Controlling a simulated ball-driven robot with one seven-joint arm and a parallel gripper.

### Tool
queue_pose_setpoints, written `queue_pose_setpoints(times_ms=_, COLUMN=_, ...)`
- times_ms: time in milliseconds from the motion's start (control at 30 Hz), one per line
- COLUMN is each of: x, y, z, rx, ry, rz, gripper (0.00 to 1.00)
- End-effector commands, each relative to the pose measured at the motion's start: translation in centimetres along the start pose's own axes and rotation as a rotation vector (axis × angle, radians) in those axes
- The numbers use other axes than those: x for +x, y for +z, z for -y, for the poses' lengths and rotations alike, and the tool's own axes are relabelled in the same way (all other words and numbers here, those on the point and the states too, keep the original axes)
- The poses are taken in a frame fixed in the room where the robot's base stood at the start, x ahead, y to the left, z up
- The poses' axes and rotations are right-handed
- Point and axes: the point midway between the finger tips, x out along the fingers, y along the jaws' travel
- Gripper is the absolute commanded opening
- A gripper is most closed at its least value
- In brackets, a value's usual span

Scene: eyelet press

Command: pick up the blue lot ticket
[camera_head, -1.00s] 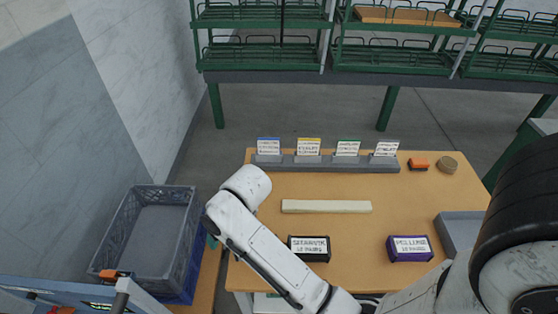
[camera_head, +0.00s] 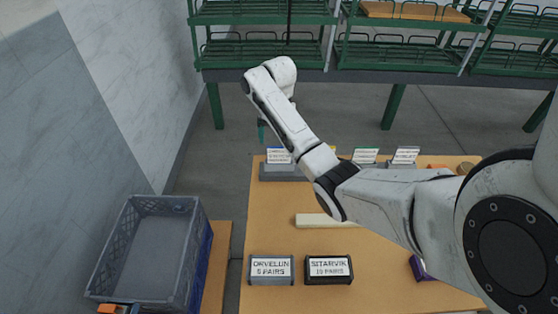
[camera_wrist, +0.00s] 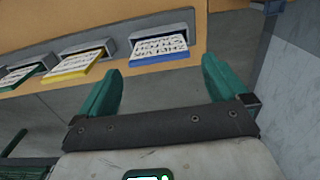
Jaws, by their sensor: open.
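The blue lot ticket (camera_wrist: 160,48) is a white printed card with a blue edge, standing in a slot of the grey holder at the back of the table. It also shows in the head view (camera_head: 278,156), at the left end of the row. My gripper (camera_wrist: 163,75) is open and empty, its two teal fingers pointing toward the ticket with a gap between. The ticket lies beyond the fingertips, between their lines, nearer the right one. In the head view a teal finger (camera_head: 261,132) shows just left of and above the ticket; the rest is hidden by my arm.
The yellow ticket (camera_wrist: 80,66) and green ticket (camera_wrist: 20,75) stand beside the blue one. A white bar (camera_head: 312,220), a grey box (camera_head: 271,270) and a black box (camera_head: 329,270) lie on the table. A grey crate (camera_head: 192,246) stands left. Green racks (camera_head: 265,48) stand behind.

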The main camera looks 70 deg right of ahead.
Motion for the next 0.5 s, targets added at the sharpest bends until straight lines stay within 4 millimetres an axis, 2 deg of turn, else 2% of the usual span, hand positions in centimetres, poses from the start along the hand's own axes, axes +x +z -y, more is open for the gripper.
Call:
queue_pose_setpoints(times_ms=267, x=1.9, y=0.0, z=-0.1, rx=0.0, ry=0.0, rz=-0.001, gripper=1.0)
queue_pose_setpoints(times_ms=500, x=5.3, y=0.2, z=-0.2, rx=-0.001, ry=0.0, rz=-0.001, gripper=1.0)
